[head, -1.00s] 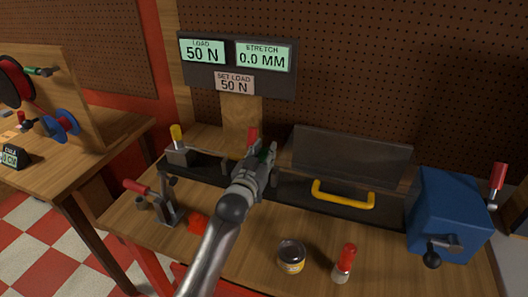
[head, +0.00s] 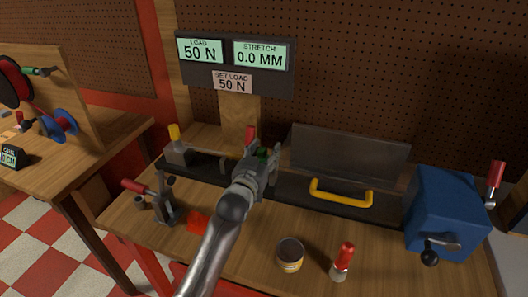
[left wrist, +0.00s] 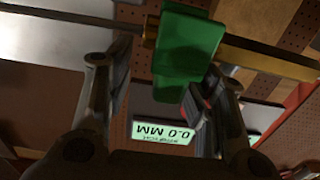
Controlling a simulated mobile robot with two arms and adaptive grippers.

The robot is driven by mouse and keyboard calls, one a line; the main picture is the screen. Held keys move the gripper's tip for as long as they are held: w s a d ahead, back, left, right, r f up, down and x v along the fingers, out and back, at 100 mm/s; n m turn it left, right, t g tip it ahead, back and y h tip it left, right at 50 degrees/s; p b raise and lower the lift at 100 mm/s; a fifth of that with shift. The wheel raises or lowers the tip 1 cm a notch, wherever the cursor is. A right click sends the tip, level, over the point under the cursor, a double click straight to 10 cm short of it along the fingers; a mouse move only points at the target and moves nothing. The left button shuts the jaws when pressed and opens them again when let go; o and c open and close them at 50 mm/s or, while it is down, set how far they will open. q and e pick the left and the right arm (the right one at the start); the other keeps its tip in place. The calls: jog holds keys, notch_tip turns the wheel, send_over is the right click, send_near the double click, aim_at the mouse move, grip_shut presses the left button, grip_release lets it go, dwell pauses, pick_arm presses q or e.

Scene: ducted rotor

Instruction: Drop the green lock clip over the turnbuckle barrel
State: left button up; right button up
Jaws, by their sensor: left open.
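The green lock clip (left wrist: 187,45) sits across the brass turnbuckle barrel (left wrist: 265,56) in the left wrist view. It covers part of the barrel, and a thin grey rod (left wrist: 70,14) runs off to the left. I cannot tell how fully the clip is seated. My left gripper (left wrist: 160,80) is open, with one finger on each side of the clip and gaps beside it. In the head view the gripper (head: 258,170) hides most of the barrel, and only a bit of the green clip (head: 262,153) shows beyond it. My right gripper is not in view.
A display board (head: 235,65) reads load 50 N and stretch 0.0 mm. A clear guard with a yellow handle (head: 341,193) and a blue box with a crank (head: 445,212) stand to the right. A tin (head: 290,255) and a red-capped bottle (head: 343,262) stand in front.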

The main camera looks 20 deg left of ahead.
pick_arm(q)
jog(key=shift+a, duration=0.35)
jog(key=s, duration=1.2)
jog(key=shift+s+d, duration=0.1)
